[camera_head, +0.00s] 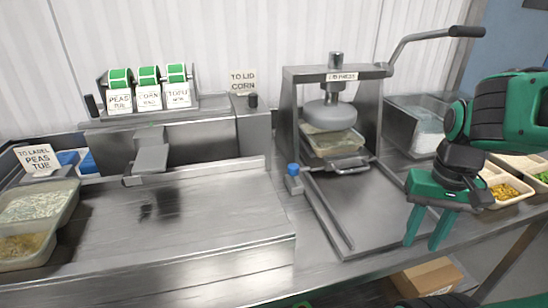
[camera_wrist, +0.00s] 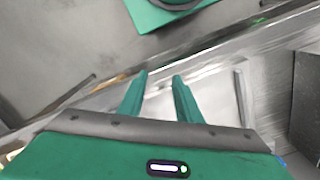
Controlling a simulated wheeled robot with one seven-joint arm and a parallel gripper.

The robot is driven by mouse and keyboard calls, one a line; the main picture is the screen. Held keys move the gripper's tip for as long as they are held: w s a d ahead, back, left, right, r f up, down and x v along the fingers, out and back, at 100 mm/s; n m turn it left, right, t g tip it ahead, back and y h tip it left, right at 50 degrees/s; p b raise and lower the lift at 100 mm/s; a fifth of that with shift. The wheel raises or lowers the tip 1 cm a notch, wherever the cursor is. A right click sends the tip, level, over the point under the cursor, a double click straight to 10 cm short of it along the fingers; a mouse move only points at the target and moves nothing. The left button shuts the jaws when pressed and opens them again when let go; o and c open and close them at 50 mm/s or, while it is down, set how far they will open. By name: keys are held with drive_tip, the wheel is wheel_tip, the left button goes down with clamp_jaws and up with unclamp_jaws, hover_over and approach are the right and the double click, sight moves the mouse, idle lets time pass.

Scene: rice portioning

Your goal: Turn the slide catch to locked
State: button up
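The slide catch appears to be the small blue-topped knob (camera_head: 293,170) on a metal post, beside the left rail of the lid press (camera_head: 287,110). I cannot tell from its shape whether it is turned to locked. The press slide with its front handle (camera_head: 350,169) sits under the round press head (camera_head: 330,115), with a filled tray (camera_head: 326,143) on it. My gripper (camera_head: 422,245) hangs to the right of the rails, well apart from the knob. Its green fingers point down, parted with nothing between them; they also show in the wrist view (camera_wrist: 160,77).
The press lever (camera_head: 425,36) reaches out at upper right. A clear bin (camera_head: 420,118) and food trays (camera_head: 505,187) stand behind and right of my gripper. A label dispenser (camera_head: 150,85) and filled trays (camera_head: 35,215) are at left. The rail bed's front is clear.

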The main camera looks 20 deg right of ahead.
drive_tip(key=shift+w+d, duration=0.1)
drive_tip(key=o, duration=0.4)
drive_tip(key=shift+r, duration=0.1)
drive_tip(key=shift+c, duration=0.2)
drive_tip(key=shift+w+a+r+m, duration=0.15)
drive_tip(key=shift+w+r, duration=0.3)
drive_tip(key=shift+r, duration=0.15)
drive_tip(key=shift+w+a+r+m, duration=0.1)
drive_tip(key=shift+w+r+m, duration=0.05)
drive_tip(key=shift+w+r, duration=0.35)
drive_tip(key=w+a+r+m, duration=0.1)
drive_tip(key=w+a+r, duration=0.15)
drive_tip(key=w, duration=0.45)
drive_tip(key=w+a+r+m, duration=0.1)
drive_tip(key=w+a+r, duration=0.15)
drive_tip(key=w, duration=0.35)
drive_tip(key=m, duration=0.4)
approach(293, 166)
wheel_tip(293, 166, down, 8)
drive_tip(key=shift+s+f, duration=0.1)
drive_tip(key=shift+f, duration=0.15)
